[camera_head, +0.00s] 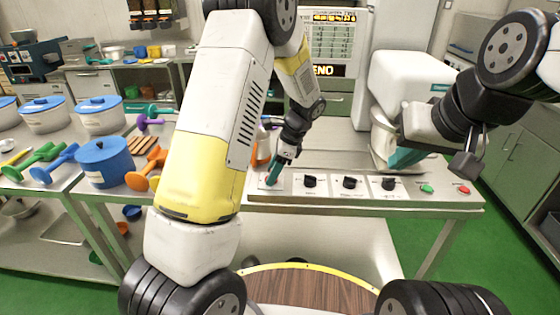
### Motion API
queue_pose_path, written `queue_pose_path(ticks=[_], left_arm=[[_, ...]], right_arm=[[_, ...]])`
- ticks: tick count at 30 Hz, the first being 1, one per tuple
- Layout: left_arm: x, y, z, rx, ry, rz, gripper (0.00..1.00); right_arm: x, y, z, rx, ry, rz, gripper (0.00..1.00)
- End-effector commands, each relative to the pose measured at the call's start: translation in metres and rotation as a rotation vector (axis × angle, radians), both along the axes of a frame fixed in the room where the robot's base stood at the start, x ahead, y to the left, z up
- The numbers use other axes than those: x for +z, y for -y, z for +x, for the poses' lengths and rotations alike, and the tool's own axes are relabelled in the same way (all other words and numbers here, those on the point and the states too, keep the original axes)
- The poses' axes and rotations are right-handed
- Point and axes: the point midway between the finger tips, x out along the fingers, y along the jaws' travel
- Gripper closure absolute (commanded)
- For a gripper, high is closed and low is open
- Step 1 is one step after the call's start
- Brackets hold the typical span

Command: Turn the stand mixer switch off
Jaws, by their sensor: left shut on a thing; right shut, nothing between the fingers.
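The stand mixer (402,82) is white and stands at the back right of the steel counter. A front panel (330,193) holds a row of black knobs, a green button (427,189) and a red button (463,190). My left gripper (272,179) points down at the panel's left end, shut at the place of the leftmost knob, which its teal fingers hide. I cannot tell which control is the mixer switch.
Three black knobs (310,181) show to the right of my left gripper. An orange item (261,152) is close behind my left gripper. My arm hides part of the middle.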

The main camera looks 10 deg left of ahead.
Motion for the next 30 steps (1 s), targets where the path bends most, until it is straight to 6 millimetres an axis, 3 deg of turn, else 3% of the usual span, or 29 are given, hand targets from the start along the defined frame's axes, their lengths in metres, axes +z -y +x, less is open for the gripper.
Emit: queue_pose_path(ticks=[11,30], left_arm=[[0.0003,-0.0003,0.0028,0.217,0.002,-0.001,0.93],[0.0008,-0.0026,0.006,0.822,0.003,-0.002,0.93]], right_arm=[[0.0,0.0,0.0,0.0,0.0,0.0,1.0],[0.0,0.0,0.0,0.0,0.0,0.0,1.0]])
